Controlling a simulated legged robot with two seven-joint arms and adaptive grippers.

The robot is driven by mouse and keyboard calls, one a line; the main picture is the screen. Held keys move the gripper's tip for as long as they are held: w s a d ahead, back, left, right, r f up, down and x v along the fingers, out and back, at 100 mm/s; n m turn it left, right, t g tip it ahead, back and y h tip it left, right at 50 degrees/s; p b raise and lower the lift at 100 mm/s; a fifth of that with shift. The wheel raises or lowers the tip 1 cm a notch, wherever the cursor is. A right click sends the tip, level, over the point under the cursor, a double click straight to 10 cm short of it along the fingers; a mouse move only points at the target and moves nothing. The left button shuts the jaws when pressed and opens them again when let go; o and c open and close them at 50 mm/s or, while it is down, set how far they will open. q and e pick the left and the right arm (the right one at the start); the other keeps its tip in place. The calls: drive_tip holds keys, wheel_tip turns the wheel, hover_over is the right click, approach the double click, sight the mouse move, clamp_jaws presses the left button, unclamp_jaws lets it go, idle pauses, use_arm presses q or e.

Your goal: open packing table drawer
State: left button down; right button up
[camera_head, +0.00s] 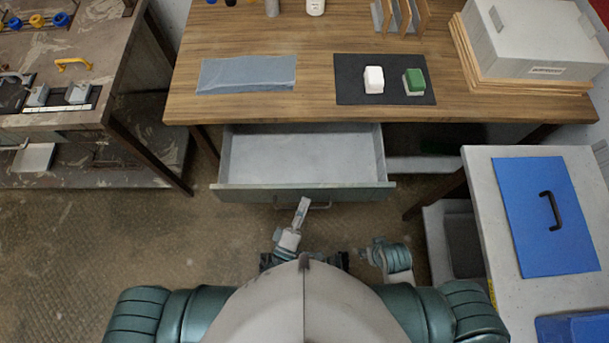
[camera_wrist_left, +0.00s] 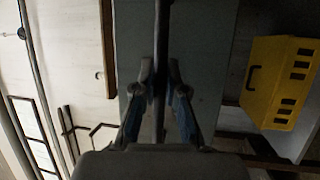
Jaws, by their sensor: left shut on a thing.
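The packing table (camera_head: 430,112) has a wooden top, and its grey drawer (camera_head: 303,160) stands pulled out toward me, with an empty, pale interior. The drawer's bar handle (camera_head: 321,206) is on the outer front panel. My left gripper (camera_head: 303,208) is at this handle. In the left wrist view the fingers of the left gripper (camera_wrist_left: 160,78) close from both sides on the handle bar (camera_wrist_left: 161,35), in front of the grey drawer front (camera_wrist_left: 207,45). My right gripper (camera_head: 372,250) is low, right of the left one and apart from the drawer; its fingers are unclear.
On the tabletop lie a blue-grey cloth (camera_head: 248,74) and a black mat (camera_head: 350,92) with a white block (camera_head: 374,80) and a green-white block (camera_head: 414,82). A side table (camera_head: 485,190) with a blue lidded panel (camera_head: 535,215) stands right. Floor left of the drawer is clear.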

use_arm(q)
drive_tip(key=shift+s+a+f, duration=0.1)
drive_tip(key=shift+s+f, duration=0.05)
drive_tip(key=shift+s, duration=0.85)
drive_tip(key=shift+s+a+f, duration=0.1)
drive_tip(key=shift+s, duration=0.9)
use_arm(e)
drive_tip(key=shift+w+f, duration=0.1)
drive_tip(key=shift+f, duration=0.3)
use_arm(q)
drive_tip(key=c, duration=1.2)
unclamp_jaws()
drive_tip(key=shift+w+a, duration=0.1)
drive_tip(key=shift+a, duration=0.05)
use_arm(e)
drive_tip(key=shift+w+a, duration=0.1)
drive_tip(key=shift+a, duration=0.1)
use_arm(q)
drive_tip(key=shift+r, duration=0.1)
use_arm(e)
drive_tip(key=shift+r, duration=0.1)
